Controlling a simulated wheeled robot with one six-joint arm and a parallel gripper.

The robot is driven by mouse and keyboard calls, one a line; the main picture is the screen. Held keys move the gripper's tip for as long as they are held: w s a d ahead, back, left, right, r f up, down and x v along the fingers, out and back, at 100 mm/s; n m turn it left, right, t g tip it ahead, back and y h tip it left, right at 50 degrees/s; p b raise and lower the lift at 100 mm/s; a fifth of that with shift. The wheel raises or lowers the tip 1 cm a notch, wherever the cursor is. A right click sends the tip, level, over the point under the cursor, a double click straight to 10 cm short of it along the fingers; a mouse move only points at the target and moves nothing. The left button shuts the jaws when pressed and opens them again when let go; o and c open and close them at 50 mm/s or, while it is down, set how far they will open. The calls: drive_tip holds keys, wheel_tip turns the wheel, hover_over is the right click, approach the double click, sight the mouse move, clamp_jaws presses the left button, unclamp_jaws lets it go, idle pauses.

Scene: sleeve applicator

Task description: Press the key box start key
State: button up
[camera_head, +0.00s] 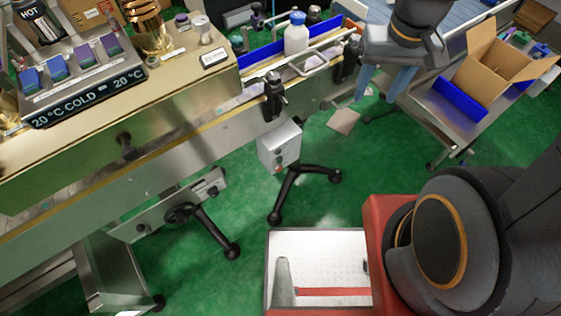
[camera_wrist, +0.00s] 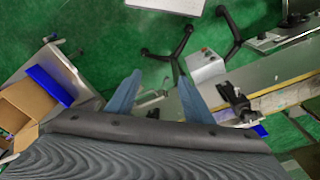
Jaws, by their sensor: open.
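The key box (camera_head: 281,143) is a pale grey box below the conveyor's side in the head view. Small keys sit on its face, with a reddish one (camera_head: 278,170) near the bottom; their labels are too small to read. The key box also shows in the wrist view (camera_wrist: 204,67), just right of the fingers. My gripper (camera_head: 374,96) is open and empty, with two blue fingers pointing down. It is to the upper right of the key box in the head view, apart from it. It shows in the wrist view too (camera_wrist: 160,76).
The conveyor (camera_head: 190,115) runs along the left, with a black clamp (camera_head: 273,95) above the key box and a white bottle (camera_head: 296,35) on it. Black floor legs (camera_head: 300,180) stand below. A cardboard box (camera_head: 490,70) is at right. Green floor lies open between.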

clamp_jaws()
idle(1.5)
